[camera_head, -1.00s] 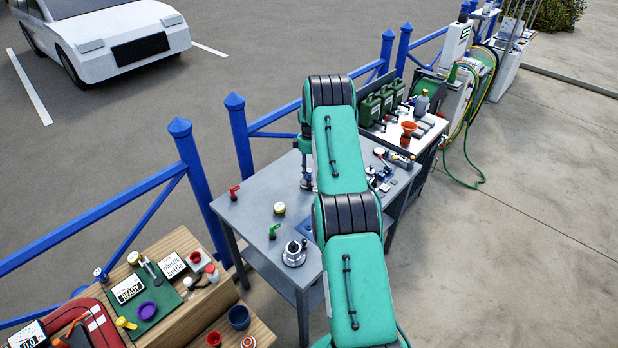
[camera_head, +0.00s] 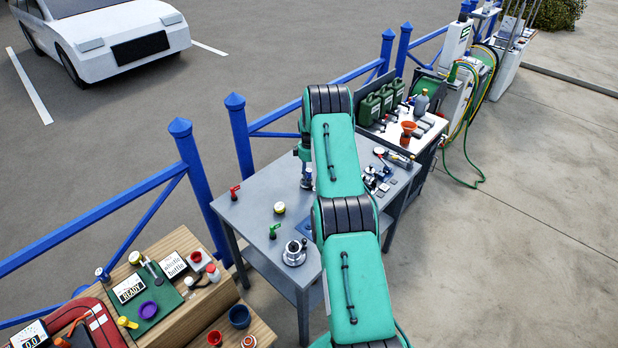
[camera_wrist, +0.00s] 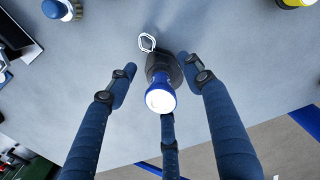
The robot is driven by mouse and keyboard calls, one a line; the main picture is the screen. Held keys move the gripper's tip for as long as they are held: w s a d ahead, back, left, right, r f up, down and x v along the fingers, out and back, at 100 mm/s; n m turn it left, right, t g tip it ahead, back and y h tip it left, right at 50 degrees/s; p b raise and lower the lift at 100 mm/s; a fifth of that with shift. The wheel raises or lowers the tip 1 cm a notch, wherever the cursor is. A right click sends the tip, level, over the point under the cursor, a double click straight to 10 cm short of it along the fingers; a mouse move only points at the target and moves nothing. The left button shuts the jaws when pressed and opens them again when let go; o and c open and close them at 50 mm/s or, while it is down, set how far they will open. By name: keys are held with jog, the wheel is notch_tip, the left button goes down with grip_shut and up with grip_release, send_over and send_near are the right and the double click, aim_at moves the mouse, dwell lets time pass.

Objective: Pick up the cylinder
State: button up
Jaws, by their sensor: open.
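In the wrist view a standing object with a dark grey body, a blue collar and a bright white round end (camera_wrist: 161,97) is the likeliest cylinder. A small metal ring (camera_wrist: 147,42) shows beside it. My gripper (camera_wrist: 156,68) is open, with dark blue fingers on its left and right and a third finger below it. Gaps show between the side fingers and the object; whether the third finger touches it I cannot tell. In the head view my gripper (camera_head: 306,182) is low over the grey table (camera_head: 255,196), partly behind my green arm, and the object is not clear there.
A blue-and-white round thing (camera_wrist: 57,9) and a yellow-topped one (camera_wrist: 293,3) stand apart from the fingers. A red-handled item (camera_head: 235,191), a green one (camera_head: 274,231) and a silver round fitting (camera_head: 294,253) are on the table's left part. Blue railing (camera_head: 240,140) runs behind.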

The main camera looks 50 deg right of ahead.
aim_at(309, 170)
jog(key=shift+c, duration=0.5)
grip_shut()
jog(key=shift+r, duration=0.15)
jog(key=shift+r+b, duration=0.4)
jog(key=shift+r, duration=1.1)
jog(key=s+a+r+b, duration=0.1)
jog(key=s+a, duration=0.9)
jog(key=s, duration=0.2)
jog(key=shift+r+b, duration=0.35)
jog(key=shift+s+a, duration=0.1)
